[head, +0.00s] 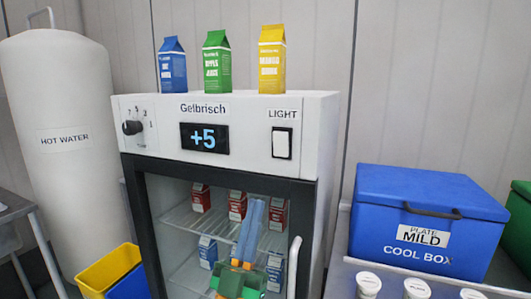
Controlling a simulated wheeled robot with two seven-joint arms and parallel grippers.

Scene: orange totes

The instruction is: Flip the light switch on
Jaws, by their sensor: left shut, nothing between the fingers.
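The light switch (282,144) is a white rocker in a black frame, under a "LIGHT" label at the right end of the fridge's (160,158) white top panel. I cannot tell which way the rocker is tipped. My left gripper (257,204), with blue-grey fingers and orange and green parts behind them, points upward in front of the fridge's lower front. It is shut and empty, below and a little left of the switch, apart from it. My right gripper is not in view.
Blue, green and yellow cartons (217,63) stand on the fridge top. A dial (132,127) and a "+5" display (204,138) share the panel. A vertical handle (294,267) is at lower right. A blue cool box (428,190) stands right, a hot water tank (60,95) left.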

